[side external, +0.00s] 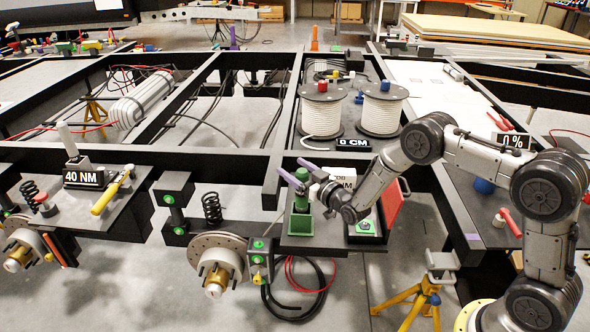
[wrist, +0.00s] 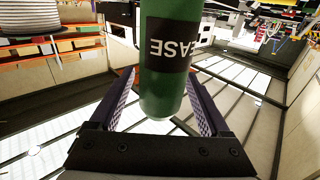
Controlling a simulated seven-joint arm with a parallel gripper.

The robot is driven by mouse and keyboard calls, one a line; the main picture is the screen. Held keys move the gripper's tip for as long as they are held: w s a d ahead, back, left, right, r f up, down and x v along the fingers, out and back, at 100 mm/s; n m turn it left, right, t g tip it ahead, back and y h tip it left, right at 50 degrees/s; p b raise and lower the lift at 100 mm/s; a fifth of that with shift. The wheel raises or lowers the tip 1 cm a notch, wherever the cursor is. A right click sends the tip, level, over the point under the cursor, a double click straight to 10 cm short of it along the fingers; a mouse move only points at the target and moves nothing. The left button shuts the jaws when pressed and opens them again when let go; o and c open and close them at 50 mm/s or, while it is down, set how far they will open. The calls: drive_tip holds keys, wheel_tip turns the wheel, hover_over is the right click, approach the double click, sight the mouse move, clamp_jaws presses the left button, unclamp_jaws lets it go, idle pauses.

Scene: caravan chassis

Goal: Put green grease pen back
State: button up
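The green grease pen (side external: 301,203) stands upright on the dark plate at the middle front in the side view. In the wrist view its green body (wrist: 165,92) carries a black label with white letters reading "EASE", upside down. My gripper (side external: 301,172) has purple fingers that reach around the upper part of the pen, one on each side. In the wrist view the fingers (wrist: 163,85) are spread, with gaps visible beside the pen's end. The gripper looks open, not closed on it. The pen's lower end is not seen in the wrist view.
A brake disc (side external: 217,258) is front left. Cable spools (side external: 384,108) stand behind.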

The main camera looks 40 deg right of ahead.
drive_tip(key=s, duration=1.4)
drive_tip(key=shift+f, duration=0.15)
